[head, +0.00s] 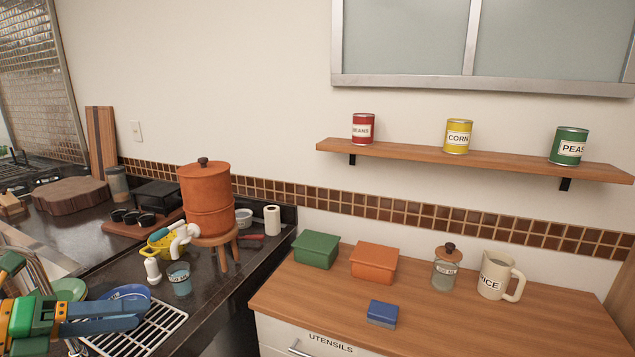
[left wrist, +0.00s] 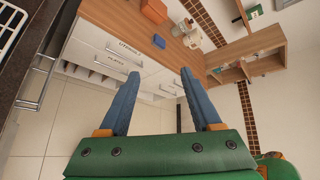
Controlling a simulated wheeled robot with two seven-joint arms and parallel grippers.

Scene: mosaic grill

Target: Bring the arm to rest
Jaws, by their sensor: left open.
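My left gripper (head: 143,313) comes in at the lower left of the head view, over the dish rack beside the sink. In the left wrist view its two blue fingers (left wrist: 160,75) stand wide apart with nothing between them. It is open and empty. Beyond the fingers, that view shows white drawer fronts and pale floor. My right gripper is in neither view.
A blue plate (head: 125,292) and white wire rack (head: 150,331) lie close to the left gripper. A blue cup (head: 179,279) and a terracotta pot (head: 206,198) stand beyond. The wooden counter (head: 450,325) holds boxes, a jar and a pitcher; its front is clear.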

